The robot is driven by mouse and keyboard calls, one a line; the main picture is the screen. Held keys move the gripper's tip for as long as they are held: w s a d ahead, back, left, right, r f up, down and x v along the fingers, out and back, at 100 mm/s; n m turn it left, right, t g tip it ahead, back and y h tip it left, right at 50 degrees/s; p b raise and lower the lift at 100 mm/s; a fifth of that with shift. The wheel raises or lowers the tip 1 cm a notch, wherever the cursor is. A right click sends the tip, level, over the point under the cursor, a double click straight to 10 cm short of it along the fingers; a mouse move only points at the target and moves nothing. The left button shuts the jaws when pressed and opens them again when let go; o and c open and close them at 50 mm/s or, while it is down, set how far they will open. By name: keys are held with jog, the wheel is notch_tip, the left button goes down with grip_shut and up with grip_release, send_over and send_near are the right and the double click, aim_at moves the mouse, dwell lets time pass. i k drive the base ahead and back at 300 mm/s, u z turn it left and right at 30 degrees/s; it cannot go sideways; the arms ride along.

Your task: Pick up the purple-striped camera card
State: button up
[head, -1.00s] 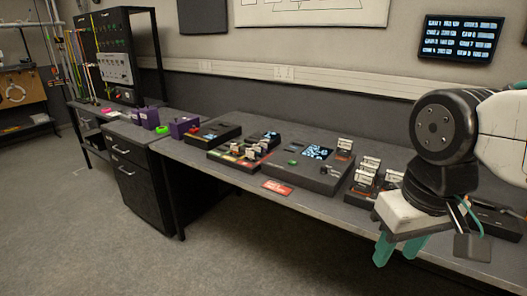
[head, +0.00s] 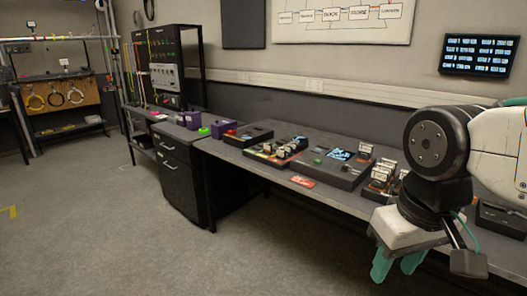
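Several small white-topped cards stand in holders on the long desk. One group is in a tray (head: 272,153) left of the console, and another group (head: 382,174) is near my arm. A single card (head: 365,150) stands on the console's right side. The cards are too small for me to make out a purple stripe on any of them. My gripper (head: 398,264), with teal fingers, points down in front of the desk's near edge at the lower right. Its fingers are apart with nothing seen between them. It is away from all the cards, and my arm hides part of the desk.
A dark console (head: 322,167) with a lit screen sits mid-desk. A red label (head: 303,182) lies near the front edge. The floor (head: 120,230) at left is clear.

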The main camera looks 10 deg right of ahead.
aim_at(295, 147)
jog(key=u, duration=0.65)
jog(key=i, duration=0.85)
jog(key=u, duration=0.5)
jog(key=i, duration=0.8)
jog(key=z, duration=0.75)
jog(key=i, duration=0.75)
jog(key=z, duration=1.05)
jog(key=i, duration=0.65)
